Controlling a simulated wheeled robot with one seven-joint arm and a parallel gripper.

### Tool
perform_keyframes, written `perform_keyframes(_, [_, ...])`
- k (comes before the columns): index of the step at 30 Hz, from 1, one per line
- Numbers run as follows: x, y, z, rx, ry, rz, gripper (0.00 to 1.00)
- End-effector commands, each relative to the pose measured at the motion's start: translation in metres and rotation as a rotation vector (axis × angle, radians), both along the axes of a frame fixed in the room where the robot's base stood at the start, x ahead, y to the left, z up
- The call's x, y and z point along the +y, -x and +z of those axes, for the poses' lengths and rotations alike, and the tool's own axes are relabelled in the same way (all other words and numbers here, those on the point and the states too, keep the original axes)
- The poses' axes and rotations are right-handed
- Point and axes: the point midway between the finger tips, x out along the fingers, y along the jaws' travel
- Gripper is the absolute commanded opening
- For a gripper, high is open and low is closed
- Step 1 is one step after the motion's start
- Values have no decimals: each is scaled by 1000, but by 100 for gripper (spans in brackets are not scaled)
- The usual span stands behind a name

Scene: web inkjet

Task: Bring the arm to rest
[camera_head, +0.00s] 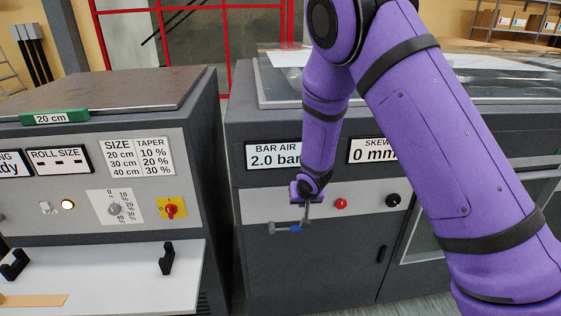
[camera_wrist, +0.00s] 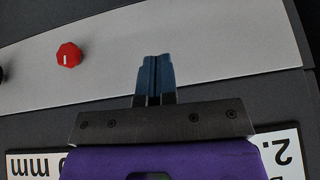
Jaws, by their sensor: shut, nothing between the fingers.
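My gripper (camera_head: 294,228) hangs at the end of my bent purple arm (camera_head: 420,120), in front of the middle machine's light control strip. In the wrist view its two blue fingers (camera_wrist: 155,70) are side by side, shut, with nothing held. The strip lies beyond the fingertips; I cannot tell how far away it is. A small grey bar shows beside the blue fingertips in the head view, and I cannot tell what it belongs to.
The middle machine (camera_head: 300,260) has a red knob (camera_head: 341,203) and black knob (camera_head: 393,200) right of my gripper. The left machine (camera_head: 205,150) has a white shelf (camera_head: 120,275) jutting forward and a red-yellow switch (camera_head: 171,209). A dark gap separates the machines.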

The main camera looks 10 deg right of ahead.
Motion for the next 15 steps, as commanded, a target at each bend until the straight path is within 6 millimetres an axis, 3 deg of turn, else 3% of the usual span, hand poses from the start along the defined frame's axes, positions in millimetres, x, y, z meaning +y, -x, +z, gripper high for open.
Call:
perform_keyframes(5, [-13, 3, 33, -7, -2, -25, 0])
perform_keyframes(15, [-61, 40, 146, 1, 6, -82, 0])
